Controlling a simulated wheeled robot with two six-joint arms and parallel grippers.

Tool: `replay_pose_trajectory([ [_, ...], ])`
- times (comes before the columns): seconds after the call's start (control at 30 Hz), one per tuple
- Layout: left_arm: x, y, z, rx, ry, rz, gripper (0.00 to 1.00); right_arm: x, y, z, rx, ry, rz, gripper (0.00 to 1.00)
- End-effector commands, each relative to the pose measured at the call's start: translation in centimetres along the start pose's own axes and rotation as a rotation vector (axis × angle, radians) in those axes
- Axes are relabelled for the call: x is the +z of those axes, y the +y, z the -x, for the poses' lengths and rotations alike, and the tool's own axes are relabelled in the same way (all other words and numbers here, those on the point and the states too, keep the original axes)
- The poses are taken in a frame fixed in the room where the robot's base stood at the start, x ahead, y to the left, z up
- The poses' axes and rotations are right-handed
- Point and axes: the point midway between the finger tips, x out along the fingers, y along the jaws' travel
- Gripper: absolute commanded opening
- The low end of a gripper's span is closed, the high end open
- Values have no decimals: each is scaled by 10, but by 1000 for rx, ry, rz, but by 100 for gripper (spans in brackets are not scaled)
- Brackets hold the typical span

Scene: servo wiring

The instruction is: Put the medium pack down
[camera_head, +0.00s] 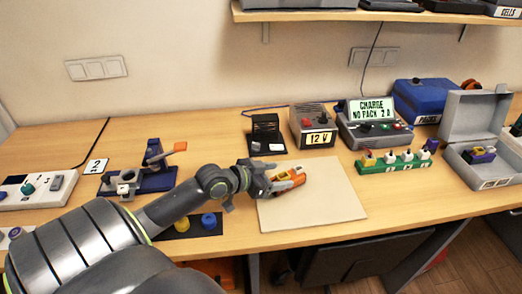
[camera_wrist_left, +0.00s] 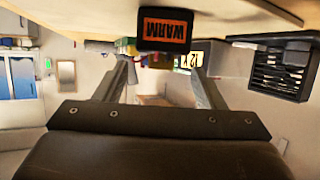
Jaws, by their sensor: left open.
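An orange, yellow and dark pack (camera_head: 290,180) lies at the left part of the pale mat (camera_head: 330,205) in the head view. My left gripper (camera_head: 268,180) is at the pack's left side. Its fingers (camera_wrist_left: 162,65) are spread apart in the wrist view, with a gap between them. Whether a fingertip touches the pack is hidden. My right gripper is not in view.
Behind the mat stand a black holder (camera_head: 266,135), a 12 V box (camera_head: 313,126) and a charger (camera_head: 374,122). A green rack (camera_head: 396,163) and an open grey case (camera_head: 478,140) are to the right. A clamp fixture (camera_head: 140,178) is left. The mat's right part is clear.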

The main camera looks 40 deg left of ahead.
Motion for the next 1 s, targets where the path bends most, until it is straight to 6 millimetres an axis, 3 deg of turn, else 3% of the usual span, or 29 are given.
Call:
replay_pose_trajectory([
  [0.2, 0, 0, 36, 1, -4, -4, 63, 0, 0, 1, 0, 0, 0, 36],
  [0.4, 0, 0, 54, 0, -2, -3, 63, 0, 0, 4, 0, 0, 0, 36],
  [1.0, 0, 0, 59, 1, 1, 0, 63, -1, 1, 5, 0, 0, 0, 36],
])
